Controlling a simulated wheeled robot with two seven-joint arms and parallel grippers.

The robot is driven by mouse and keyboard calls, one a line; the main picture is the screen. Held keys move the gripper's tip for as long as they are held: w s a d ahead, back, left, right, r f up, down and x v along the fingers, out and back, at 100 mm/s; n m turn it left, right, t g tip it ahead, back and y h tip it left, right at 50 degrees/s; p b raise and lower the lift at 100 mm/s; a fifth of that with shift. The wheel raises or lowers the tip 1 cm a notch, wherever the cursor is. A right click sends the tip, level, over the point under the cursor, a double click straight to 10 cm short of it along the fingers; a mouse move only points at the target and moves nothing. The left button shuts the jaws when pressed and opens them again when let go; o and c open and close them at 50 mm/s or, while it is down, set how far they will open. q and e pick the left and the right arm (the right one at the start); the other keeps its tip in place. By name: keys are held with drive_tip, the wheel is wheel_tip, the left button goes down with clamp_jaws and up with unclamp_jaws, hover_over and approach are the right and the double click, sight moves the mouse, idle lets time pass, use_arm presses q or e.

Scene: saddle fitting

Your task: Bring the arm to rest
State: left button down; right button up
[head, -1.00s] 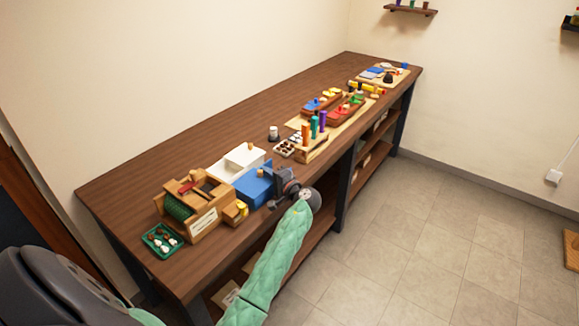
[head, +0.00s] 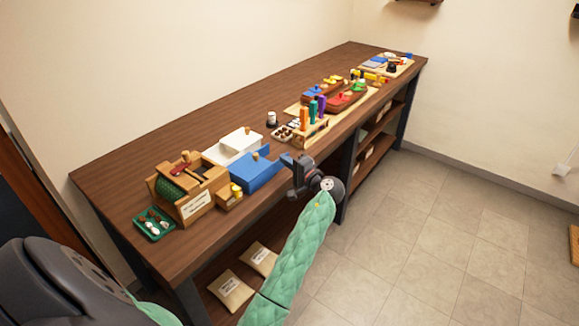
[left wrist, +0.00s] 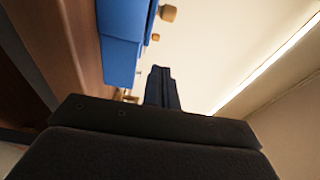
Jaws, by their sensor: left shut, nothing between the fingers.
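My left gripper (head: 287,160) is at the front edge of the wooden workbench (head: 150,165), just right of a blue box (head: 258,175). In the left wrist view its two dark fingers (left wrist: 161,72) are together with nothing between them. The blue box, with its knobs, also shows in the left wrist view (left wrist: 122,45), to the left of the fingers. My left arm reaches out along the front of the bench. My right gripper is not in view.
A white box (head: 234,146) stands behind the blue box. A wooden holder (head: 188,190) and a green tray (head: 140,232) stand at the left. Coloured pegs (head: 313,110) and wooden boats lie farther along. Two small bags (head: 230,290) lie on the lower shelf.

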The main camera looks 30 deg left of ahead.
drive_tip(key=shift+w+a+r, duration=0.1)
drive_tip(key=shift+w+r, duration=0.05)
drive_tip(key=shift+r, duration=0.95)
